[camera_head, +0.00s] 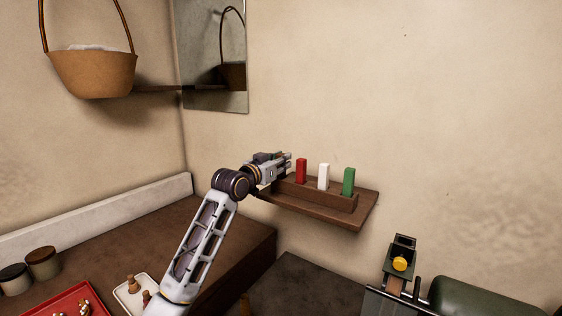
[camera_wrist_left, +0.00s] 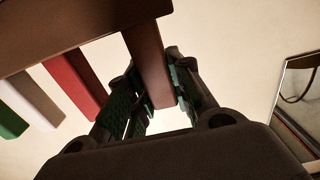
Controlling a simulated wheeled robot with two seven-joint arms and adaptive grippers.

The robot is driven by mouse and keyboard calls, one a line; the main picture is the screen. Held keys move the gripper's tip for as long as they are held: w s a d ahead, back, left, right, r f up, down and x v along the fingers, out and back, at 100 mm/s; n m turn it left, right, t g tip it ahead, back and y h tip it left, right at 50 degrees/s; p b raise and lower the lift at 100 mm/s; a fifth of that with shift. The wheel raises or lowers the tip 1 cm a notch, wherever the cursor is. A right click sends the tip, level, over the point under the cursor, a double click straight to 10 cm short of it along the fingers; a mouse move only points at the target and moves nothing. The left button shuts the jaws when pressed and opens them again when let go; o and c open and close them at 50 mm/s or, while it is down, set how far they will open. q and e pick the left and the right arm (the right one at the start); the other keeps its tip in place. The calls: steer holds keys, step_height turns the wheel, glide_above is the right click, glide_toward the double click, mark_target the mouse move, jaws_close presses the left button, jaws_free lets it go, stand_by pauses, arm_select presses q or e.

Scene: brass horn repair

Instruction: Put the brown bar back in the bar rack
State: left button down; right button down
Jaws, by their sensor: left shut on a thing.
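The bar rack (camera_head: 310,194) is a brown block on a small wall shelf. Red (camera_head: 301,170), white (camera_head: 323,176) and green (camera_head: 348,182) bars stand upright in it. My left gripper (camera_head: 286,163) is at the rack's left end, beside the red bar. In the left wrist view it is shut on the brown bar (camera_wrist_left: 150,65), with a finger on each side. There the bar meets or overlaps the end of the rack (camera_wrist_left: 70,22), in line with the other bars. I cannot tell whether its end is in a slot. The gripper mostly hides it in the head view.
The wall shelf (camera_head: 366,211) juts out above a dark surface. A basket (camera_head: 92,74) and mirror (camera_head: 209,60) are on the wall. A red tray (camera_head: 62,304), white tray (camera_head: 128,300) and jars (camera_head: 43,262) stand lower left. A green machine (camera_head: 480,300) is lower right.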

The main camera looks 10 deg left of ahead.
arm_select(q)
steer(key=c, duration=1.2)
jaws_free()
steer(key=shift+s+f, duration=0.1)
steer(key=shift+v, duration=5.9)
